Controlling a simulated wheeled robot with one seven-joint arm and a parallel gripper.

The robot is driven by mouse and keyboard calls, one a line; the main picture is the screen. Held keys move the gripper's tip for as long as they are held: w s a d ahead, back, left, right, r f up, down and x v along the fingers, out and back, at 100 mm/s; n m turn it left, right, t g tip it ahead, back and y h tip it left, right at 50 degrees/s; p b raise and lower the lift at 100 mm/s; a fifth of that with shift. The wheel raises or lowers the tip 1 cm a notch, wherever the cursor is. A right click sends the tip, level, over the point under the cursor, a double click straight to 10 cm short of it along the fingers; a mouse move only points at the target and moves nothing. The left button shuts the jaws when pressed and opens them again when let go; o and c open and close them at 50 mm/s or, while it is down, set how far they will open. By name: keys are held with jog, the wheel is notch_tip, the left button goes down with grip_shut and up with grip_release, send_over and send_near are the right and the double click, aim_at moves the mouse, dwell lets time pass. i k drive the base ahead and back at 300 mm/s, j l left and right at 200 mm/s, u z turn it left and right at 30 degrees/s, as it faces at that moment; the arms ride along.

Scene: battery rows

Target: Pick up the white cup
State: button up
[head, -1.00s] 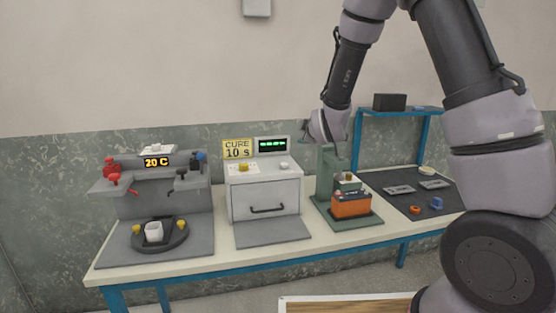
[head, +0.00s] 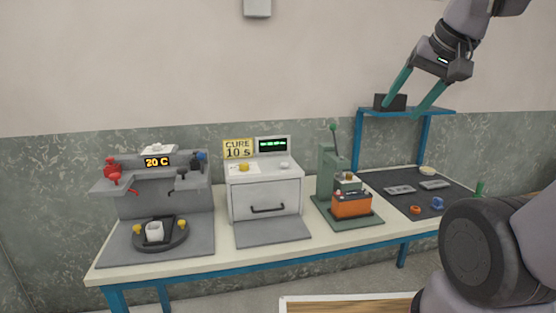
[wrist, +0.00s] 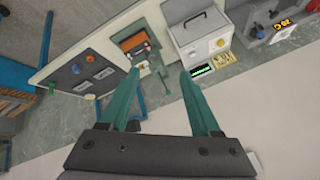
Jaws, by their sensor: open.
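The white cup (head: 154,231) stands upright on the dark round turntable (head: 174,239) of the grey station at the left end of the bench. My gripper (head: 410,100) is high at the upper right, in front of the blue shelf. It is far from the cup. Its two green fingers are spread apart with nothing between them. In the wrist view my gripper (wrist: 160,75) is also open and empty, above the bench, and I cannot make out the cup there.
The oven-like box (head: 265,195) with a handle stands mid-bench. A green press (head: 327,172) holds an orange battery (head: 351,205). A dark mat (head: 400,200) with small parts lies at right. The blue shelf (head: 440,112) rises behind it.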

aim_at(154, 231)
jog(key=u, duration=1.4)
jog(key=i+l+u, duration=0.15)
jog(key=l, duration=0.15)
jog(key=i+l+u, duration=0.15)
jog(key=l, duration=0.15)
jog(key=i+l+u, duration=0.1)
jog(key=l, duration=0.2)
jog(key=i+l+u, duration=0.15)
jog(key=l, duration=0.2)
